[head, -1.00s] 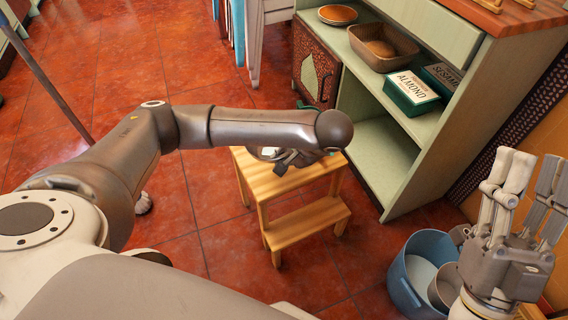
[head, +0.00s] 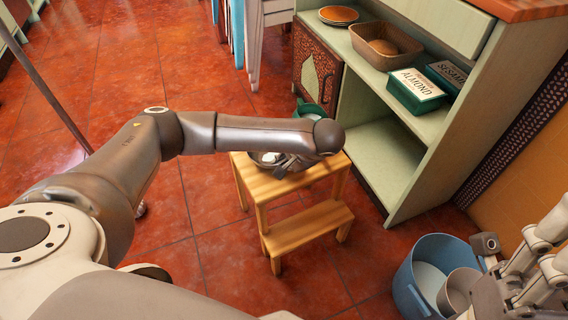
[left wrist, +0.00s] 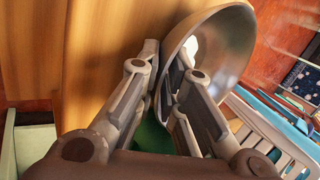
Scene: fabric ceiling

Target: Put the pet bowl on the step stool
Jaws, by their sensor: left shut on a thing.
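The wooden step stool (head: 308,226) stands on the red floor in the middle of the head view, its upper top partly hidden by my left arm. The grey metal pet bowl (head: 262,161) is at that top, mostly behind the arm. In the left wrist view the bowl (left wrist: 232,43) shows its shiny curved inside, with the stool's wood close beside it. My left gripper (head: 289,167) is shut on the bowl's rim. I cannot tell whether the bowl touches the stool. My right gripper (head: 545,262) is at the lower right, cut by the frame, its fingers apart and empty.
A light green shelf unit (head: 388,160) stands right behind the stool, holding a pie (head: 338,15), a basket (head: 372,45) and a green almond box (head: 417,92). A blue bucket (head: 404,284) stands on the floor at the lower right.

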